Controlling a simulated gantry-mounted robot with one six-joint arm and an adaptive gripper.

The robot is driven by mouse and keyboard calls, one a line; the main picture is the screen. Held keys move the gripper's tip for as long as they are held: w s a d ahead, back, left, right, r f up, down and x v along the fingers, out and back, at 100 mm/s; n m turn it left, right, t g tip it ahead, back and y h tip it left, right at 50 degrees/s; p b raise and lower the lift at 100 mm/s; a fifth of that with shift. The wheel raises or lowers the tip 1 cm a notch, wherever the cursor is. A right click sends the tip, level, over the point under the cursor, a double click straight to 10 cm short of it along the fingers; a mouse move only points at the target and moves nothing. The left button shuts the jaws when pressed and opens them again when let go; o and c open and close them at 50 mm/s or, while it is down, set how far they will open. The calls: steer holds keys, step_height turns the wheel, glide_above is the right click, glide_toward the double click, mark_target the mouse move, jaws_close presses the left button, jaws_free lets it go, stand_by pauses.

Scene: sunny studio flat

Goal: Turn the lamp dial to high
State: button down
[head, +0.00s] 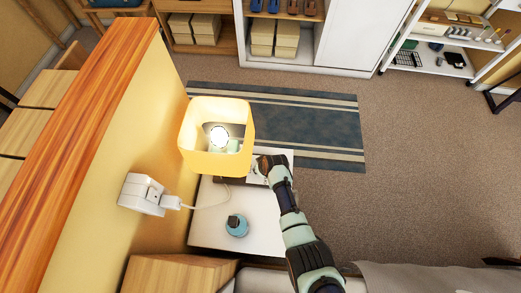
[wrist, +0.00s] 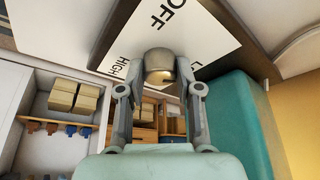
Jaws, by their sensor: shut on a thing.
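The lamp (head: 190,130) has a yellow shade, and its bulb is lit in the head view. In the wrist view the rounded grey lamp dial (wrist: 159,60) stands in front of a white label plate (wrist: 205,42). The plate reads OFF at the top and HIGH at the left; a word starting with L at the right is partly hidden. My gripper (wrist: 159,90) is shut on the dial, one finger on each side. I cannot tell the dial's pointing direction. In the head view my gripper (head: 267,163) is beside the shade and hides the dial.
The white table (head: 205,225) holds a blue round object (head: 237,226) near the front. A cord runs to a white plug block (head: 143,194) on the wall at left. In the wrist view a teal surface (wrist: 232,120) stands close at the right.

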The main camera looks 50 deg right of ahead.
steer(key=m+h, duration=0.1)
steer(key=m, duration=0.1)
steer(key=m+g, duration=0.1)
steer(key=m, duration=0.2)
steer(key=shift+a+h+p, duration=0.15)
steer(key=shift+h+p, duration=0.2)
steer(key=shift+h, duration=0.05)
steer(key=shift+m, duration=0.4)
steer(key=c, duration=0.8)
jaws_free()
steer(key=v, duration=1.2)
steer(key=shift+w, duration=0.1)
